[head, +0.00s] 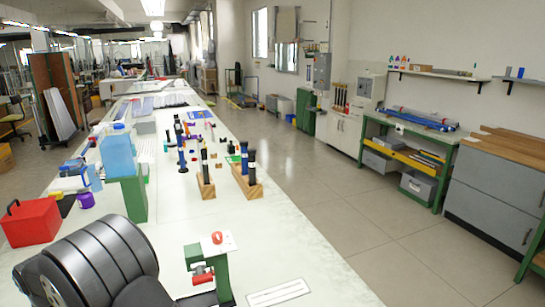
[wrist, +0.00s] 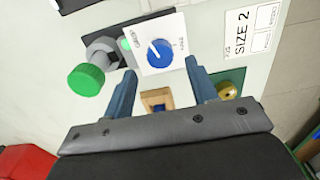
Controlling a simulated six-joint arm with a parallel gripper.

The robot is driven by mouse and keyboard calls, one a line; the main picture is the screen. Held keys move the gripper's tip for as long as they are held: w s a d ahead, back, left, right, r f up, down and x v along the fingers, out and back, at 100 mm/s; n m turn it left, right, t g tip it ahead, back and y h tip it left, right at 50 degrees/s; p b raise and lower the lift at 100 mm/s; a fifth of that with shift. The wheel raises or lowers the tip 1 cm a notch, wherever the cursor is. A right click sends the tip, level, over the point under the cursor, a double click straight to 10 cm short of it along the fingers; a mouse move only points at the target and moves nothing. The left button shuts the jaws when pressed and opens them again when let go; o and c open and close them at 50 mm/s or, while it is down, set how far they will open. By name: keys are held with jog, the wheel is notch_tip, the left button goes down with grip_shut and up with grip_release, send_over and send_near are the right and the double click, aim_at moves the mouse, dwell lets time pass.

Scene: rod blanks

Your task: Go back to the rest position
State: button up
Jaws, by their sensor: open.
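My gripper (wrist: 160,67) shows in the wrist view with its two blue-grey fingers spread apart. Nothing is held between them. Beyond the fingers are a white plate with a blue knob (wrist: 159,52) and a grey shaft with a green cap (wrist: 87,80). A small wooden block (wrist: 155,99) shows through the gap between the fingers. In the head view I cannot make out the gripper fingers. Two wooden blocks, a left one (head: 206,188) and a right one (head: 246,184), hold upright black rods (head: 251,167) on the bench.
The long white bench (head: 300,250) carries a green fixture (head: 221,275), a red toolbox (head: 31,221), a blue container (head: 118,152) and several small items. A "SIZE 2" label (wrist: 251,29) lies on the bench. The bench's right front is mostly clear; open floor lies beyond.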

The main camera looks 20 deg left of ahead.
notch_tip(320, 180, up, 13)
notch_tip(320, 180, down, 18)
jog(key=shift+r, duration=0.2)
jog(key=m, duration=0.3)
jog(key=shift+m, duration=0.4)
jog(key=m, duration=0.8)
jog(key=shift+m, duration=2.2)
